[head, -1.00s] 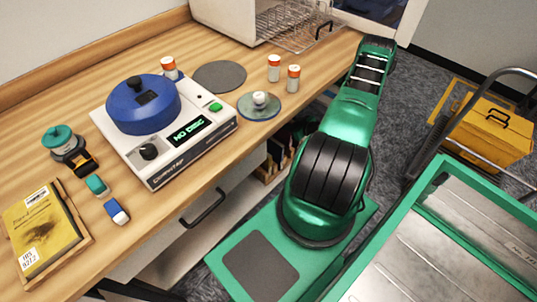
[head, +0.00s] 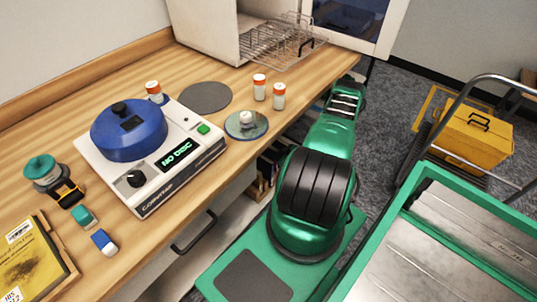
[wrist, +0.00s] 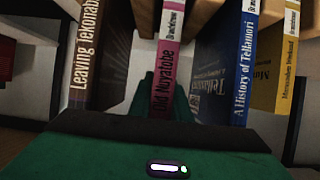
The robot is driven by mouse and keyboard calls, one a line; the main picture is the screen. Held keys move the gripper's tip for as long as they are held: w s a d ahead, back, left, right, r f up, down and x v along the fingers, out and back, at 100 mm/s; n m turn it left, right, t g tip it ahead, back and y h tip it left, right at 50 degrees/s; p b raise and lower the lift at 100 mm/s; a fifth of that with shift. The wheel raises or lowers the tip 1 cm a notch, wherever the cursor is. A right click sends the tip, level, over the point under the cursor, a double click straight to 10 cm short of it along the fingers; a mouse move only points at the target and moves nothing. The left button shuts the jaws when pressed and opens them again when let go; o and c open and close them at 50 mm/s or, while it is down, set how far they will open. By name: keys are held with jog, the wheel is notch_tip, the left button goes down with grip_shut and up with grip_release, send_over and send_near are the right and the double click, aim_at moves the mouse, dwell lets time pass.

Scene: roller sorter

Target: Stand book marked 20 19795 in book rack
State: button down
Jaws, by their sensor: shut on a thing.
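In the wrist view, a thin book with a pink spine (wrist: 168,52), "Old Nuyatobe", stands in the middle. My gripper (wrist: 167,100) shows green parts on both sides of this spine and is shut on it. A dark-spined book (wrist: 87,55) is to its left, a blue book (wrist: 240,60) and a yellow book (wrist: 275,60) to its right, with gaps between. Wooden parts of the book rack (wrist: 203,12) show at the top. In the head view, the rack (head: 257,186) shows partly under the bench edge; my gripper is hidden there. No mark 20 19795 is readable.
The bench (head: 150,240) carries a centrifuge (head: 150,150), several small bottles and another yellow book (head: 32,262). A drawer handle (head: 195,232) sticks out from the bench front.

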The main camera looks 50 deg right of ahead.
jog(key=shift+f, duration=0.6)
jog(key=c, duration=1.6)
grip_release()
jog(key=shift+c, duration=0.2)
jog(key=r+v, duration=0.1)
jog(key=v, duration=1.1)
jog(key=shift+r, duration=0.1)
